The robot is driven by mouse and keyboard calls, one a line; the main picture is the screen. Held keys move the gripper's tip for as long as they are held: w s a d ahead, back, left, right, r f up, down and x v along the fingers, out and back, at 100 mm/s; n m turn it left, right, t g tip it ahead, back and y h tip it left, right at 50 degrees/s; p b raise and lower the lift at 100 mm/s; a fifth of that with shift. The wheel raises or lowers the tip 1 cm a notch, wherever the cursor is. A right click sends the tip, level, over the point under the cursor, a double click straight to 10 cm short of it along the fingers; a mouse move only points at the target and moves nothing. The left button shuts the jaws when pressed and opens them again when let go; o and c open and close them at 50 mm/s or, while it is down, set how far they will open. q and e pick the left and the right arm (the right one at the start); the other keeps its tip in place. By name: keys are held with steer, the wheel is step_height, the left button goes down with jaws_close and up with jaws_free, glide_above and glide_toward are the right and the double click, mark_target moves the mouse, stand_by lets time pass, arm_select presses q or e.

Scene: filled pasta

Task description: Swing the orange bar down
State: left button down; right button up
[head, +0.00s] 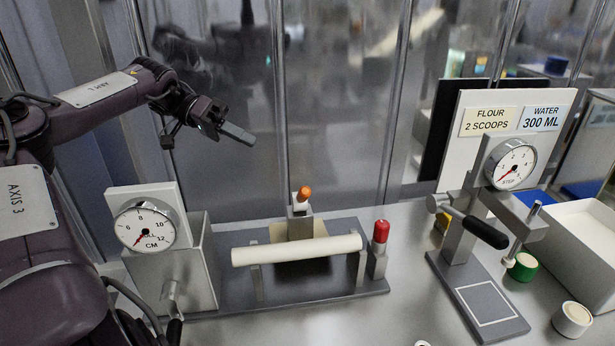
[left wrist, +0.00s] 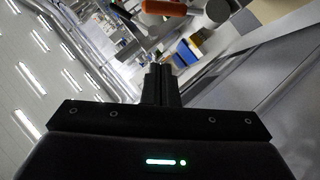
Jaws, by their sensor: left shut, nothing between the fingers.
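The orange bar (head: 304,194) shows in the head view as a short orange end on a grey post behind a white roller. It looks foreshortened, so I cannot tell its exact angle. An orange cylinder end at the top edge of the left wrist view (left wrist: 163,7) appears to be the same bar, partly cut off. My left gripper (head: 238,133) is shut and empty, in the air above and to the left of the bar, apart from it. Its fingers are together in the left wrist view (left wrist: 161,82). My right gripper is not in view.
The white roller (head: 297,250) lies across a grey base, with a red-capped post (head: 380,236) at its right. A CM dial (head: 145,226) stands left. A STEP dial (head: 510,164) stands behind a black-handled lever (head: 484,232) at right. Clear panels rise behind the table.

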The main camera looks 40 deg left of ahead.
mark_target(302, 199)
arm_select(q)
steer(key=s+f+p+x, duration=0.1)
steer(key=p+x, duration=0.3)
steer(key=x, duration=0.8)
steer(key=shift+s+d+f+p, duration=0.4)
steer(key=shift+s+d, duration=0.05)
steer(key=shift+s, duration=0.2)
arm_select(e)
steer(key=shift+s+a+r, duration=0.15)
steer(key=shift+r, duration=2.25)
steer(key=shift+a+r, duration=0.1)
